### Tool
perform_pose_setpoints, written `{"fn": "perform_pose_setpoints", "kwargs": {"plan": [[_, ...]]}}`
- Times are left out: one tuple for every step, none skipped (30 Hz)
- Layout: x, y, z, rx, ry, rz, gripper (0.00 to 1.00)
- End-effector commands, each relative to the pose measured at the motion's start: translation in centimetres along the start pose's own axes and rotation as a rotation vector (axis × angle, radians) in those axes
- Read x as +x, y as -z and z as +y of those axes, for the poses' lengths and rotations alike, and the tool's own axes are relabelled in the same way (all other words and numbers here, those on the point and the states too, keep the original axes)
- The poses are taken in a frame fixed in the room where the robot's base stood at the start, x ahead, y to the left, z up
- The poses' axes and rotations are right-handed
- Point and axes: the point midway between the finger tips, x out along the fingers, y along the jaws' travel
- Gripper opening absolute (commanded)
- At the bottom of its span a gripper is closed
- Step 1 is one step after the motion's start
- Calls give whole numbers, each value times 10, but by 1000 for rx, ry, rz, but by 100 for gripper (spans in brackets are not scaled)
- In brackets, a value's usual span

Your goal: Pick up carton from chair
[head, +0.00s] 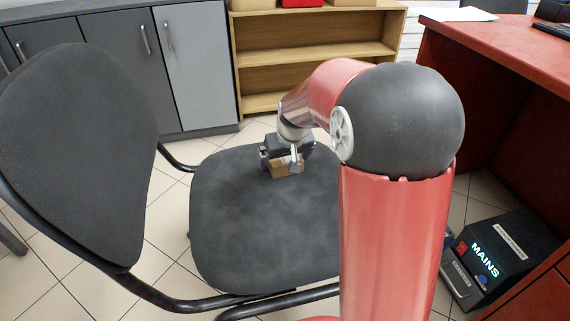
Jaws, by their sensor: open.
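A small brown carton (285,171) rests on the dark seat of the chair (255,230), near the seat's far edge. My gripper (283,160) is at the carton, with its fingers around or just above it. The gripper is open. Its near finger hides part of the carton's top, and I cannot tell whether the fingers touch it. The chair has a black backrest (85,150) on the left and black tubular legs.
A wooden shelf (312,62) and grey cabinets (190,62) stand behind the chair. A red desk (505,45) is at the right, with a black box marked MAINS (497,262) on the tiled floor below it. My red arm covers the seat's right side.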

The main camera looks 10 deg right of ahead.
Motion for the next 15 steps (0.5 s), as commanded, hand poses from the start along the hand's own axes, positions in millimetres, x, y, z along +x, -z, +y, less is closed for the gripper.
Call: {"fn": "perform_pose_setpoints", "kwargs": {"plan": [[0,0,0,0,0,1,100],[0,0,0,0,0,1,100],[0,0,0,0,0,1,100],[0,0,0,0,0,1,100],[-1,0,0,0,0,1,99],[-1,0,0,0,0,1,93],[-1,0,0,0,0,1,90],[-1,0,0,0,0,1,86],[-1,0,0,0,0,1,80],[-1,0,0,0,0,1,76],[-1,0,0,0,0,1,72],[-1,0,0,0,0,1,67],[-1,0,0,0,0,1,63],[-1,0,0,0,0,1,59],[-1,0,0,0,0,1,54]]}}
